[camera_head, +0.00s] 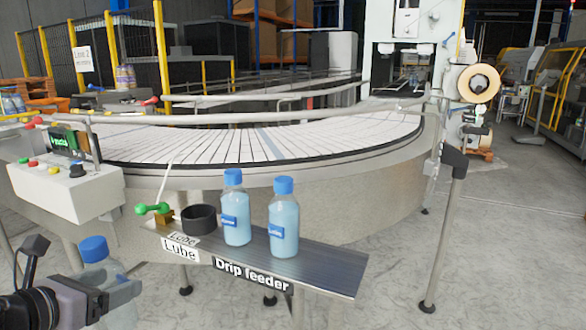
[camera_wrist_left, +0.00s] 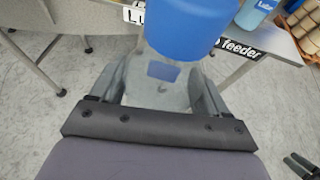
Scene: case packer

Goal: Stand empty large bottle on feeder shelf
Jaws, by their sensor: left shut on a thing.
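A clear, empty-looking large bottle with a blue cap (camera_head: 95,250) is upright in my left gripper (camera_head: 115,297), which is shut on it. They are at the lower left of the head view, in front of and left of the feeder shelf (camera_head: 335,272). In the left wrist view the bottle's blue cap (camera_wrist_left: 192,28) shows above its clear body, between the fingers of my left gripper (camera_wrist_left: 160,95). The metal feeder shelf carries a "Drip feeder" label. My right gripper is not in view.
Two light-blue filled bottles (camera_head: 236,212) (camera_head: 284,222) stand mid-shelf. A black cup (camera_head: 199,219) and a green-handled valve (camera_head: 152,209) are at its left end. The shelf's right end is bare. A curved conveyor (camera_head: 260,143) runs behind, with a control box (camera_head: 70,190) at left.

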